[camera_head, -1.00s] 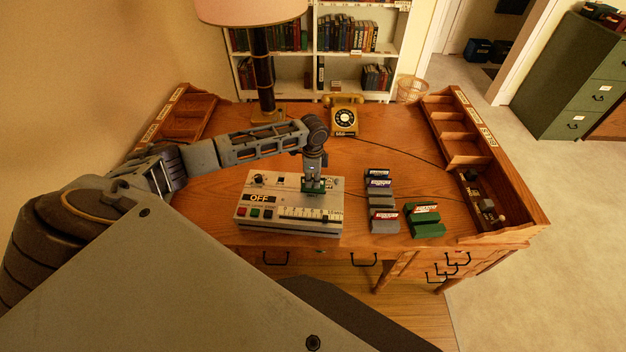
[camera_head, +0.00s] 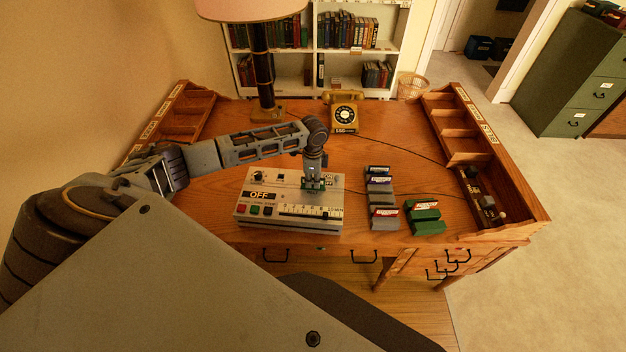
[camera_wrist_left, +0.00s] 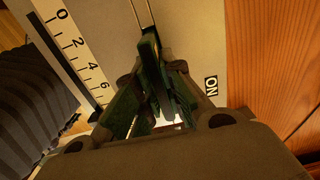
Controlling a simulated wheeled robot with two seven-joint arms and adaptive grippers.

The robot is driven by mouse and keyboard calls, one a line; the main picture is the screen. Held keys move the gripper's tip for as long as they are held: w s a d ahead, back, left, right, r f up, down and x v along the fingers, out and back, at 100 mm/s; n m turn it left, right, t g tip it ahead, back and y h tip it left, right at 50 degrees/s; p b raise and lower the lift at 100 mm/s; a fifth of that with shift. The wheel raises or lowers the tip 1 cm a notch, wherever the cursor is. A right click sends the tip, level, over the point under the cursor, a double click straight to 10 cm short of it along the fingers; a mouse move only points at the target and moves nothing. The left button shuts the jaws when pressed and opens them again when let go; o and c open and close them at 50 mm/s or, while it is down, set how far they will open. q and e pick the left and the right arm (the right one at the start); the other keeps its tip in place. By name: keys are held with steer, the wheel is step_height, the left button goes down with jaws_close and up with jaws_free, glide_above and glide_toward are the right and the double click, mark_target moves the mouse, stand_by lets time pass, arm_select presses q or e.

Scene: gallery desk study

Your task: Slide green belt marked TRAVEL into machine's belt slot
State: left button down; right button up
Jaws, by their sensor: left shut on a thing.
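The machine (camera_head: 240,222) is a light grey box on the desk, with an OFF sign, coloured buttons and a numbered scale on it. My left gripper (camera_head: 313,186) points down over the top of the machine, right of its middle, and is shut on the green belt (camera_head: 320,186). In the left wrist view the green belt (camera_wrist_left: 153,72) stands on edge between the fingers, in line with a dark slot (camera_wrist_left: 144,14) in the machine's pale top. The fingers hide its lower part, so I cannot tell how deep it sits. Its TRAVEL marking is not readable. My right gripper is out of view.
Grey belts (camera_head: 384,222) and green belts (camera_head: 425,228) lie right of the machine. A yellow telephone (camera_head: 344,112) and a lamp (camera_head: 263,70) stand behind it. Wooden racks (camera_head: 455,140) line the desk's sides. Bare desk (camera_head: 400,165) lies behind the belts.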

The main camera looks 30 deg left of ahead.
arm_select(q)
steer(key=shift+f+b, duration=0.35)
steer(key=shift+f, duration=0.75)
steer(key=c, duration=1.5)
jaws_free()
steer(key=shift+o, duration=0.2)
step_height(320, 180, up, 12)
steer(key=shift+r, duration=0.1)
